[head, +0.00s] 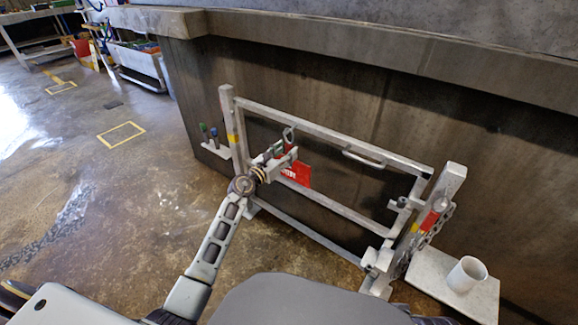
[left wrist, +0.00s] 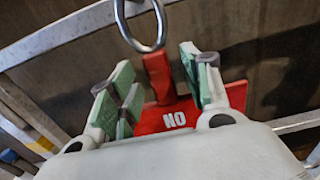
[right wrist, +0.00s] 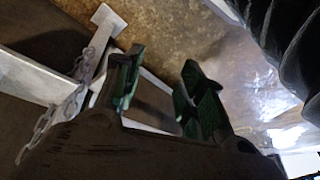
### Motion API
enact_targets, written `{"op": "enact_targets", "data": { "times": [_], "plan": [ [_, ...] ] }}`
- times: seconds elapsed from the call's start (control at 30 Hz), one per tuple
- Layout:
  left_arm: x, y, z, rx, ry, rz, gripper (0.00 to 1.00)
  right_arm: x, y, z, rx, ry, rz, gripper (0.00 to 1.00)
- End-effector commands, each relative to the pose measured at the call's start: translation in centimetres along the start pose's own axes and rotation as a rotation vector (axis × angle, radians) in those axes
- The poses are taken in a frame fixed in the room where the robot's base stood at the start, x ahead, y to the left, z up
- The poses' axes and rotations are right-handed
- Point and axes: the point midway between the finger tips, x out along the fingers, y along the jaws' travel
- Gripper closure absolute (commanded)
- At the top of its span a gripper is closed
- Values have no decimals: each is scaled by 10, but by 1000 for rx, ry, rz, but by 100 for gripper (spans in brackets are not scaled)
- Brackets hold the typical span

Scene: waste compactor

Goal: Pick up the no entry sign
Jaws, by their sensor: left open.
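The no entry sign (head: 303,172) is a red plate hanging at the metal gate, partly hidden behind my left gripper in the head view. In the left wrist view the sign (left wrist: 175,119) shows white "NO" lettering and a narrow red upper tab below a metal ring (left wrist: 148,45). My left gripper (head: 284,157) is open at the sign. In the left wrist view its green-padded fingers (left wrist: 162,85) stand on either side of the tab, apart from it. The lower part of the sign is hidden by the gripper body. My right gripper (right wrist: 160,85) is open with nothing between its fingers.
A chain (head: 437,225) hangs at the right post. A white cup (head: 467,274) stands on a plate at lower right. The floor at left is open.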

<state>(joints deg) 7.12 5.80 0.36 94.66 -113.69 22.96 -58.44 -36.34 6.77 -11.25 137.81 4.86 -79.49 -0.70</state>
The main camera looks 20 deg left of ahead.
Motion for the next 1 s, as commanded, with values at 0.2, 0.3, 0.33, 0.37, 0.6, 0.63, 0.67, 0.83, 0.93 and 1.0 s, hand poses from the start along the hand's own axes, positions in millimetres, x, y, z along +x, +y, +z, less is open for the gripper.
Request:
{"op": "enact_targets", "data": {
  "times": [0.2, 0.3, 0.33, 0.37, 0.6, 0.63, 0.67, 0.83, 0.93, 1.0],
  "plan": [
    [18, 0, 0, -1, -1, 0, 52, 18, -2, 8, 8, 8, -13, 60],
    [22, 0, 0, -1, 0, 0, 52, 22, -3, 9, 11, 13, -19, 60],
    [23, 0, 0, -1, 0, 0, 52, 22, -3, 9, 12, 14, -21, 60],
    [24, 0, 0, -1, 0, 0, 52, 23, -4, 9, 13, 15, -22, 60],
    [24, 0, 0, 0, 0, 0, 52, 24, -4, 8, 15, 21, -23, 60],
    [24, 0, 0, 0, 0, 0, 52, 24, -4, 8, 15, 21, -23, 60],
    [24, 0, 0, 0, 0, 0, 52, 23, -4, 8, 15, 20, -23, 60],
    [24, 0, 0, 0, 0, 0, 52, 22, -4, 8, 14, 20, -22, 60],
    [24, 0, 0, 0, 0, 0, 61, 21, -4, 7, 14, 21, -22, 60],
    [24, 0, 0, 0, 0, 0, 70, 20, -4, 6, 13, 22, -21, 60]
  ]
}}
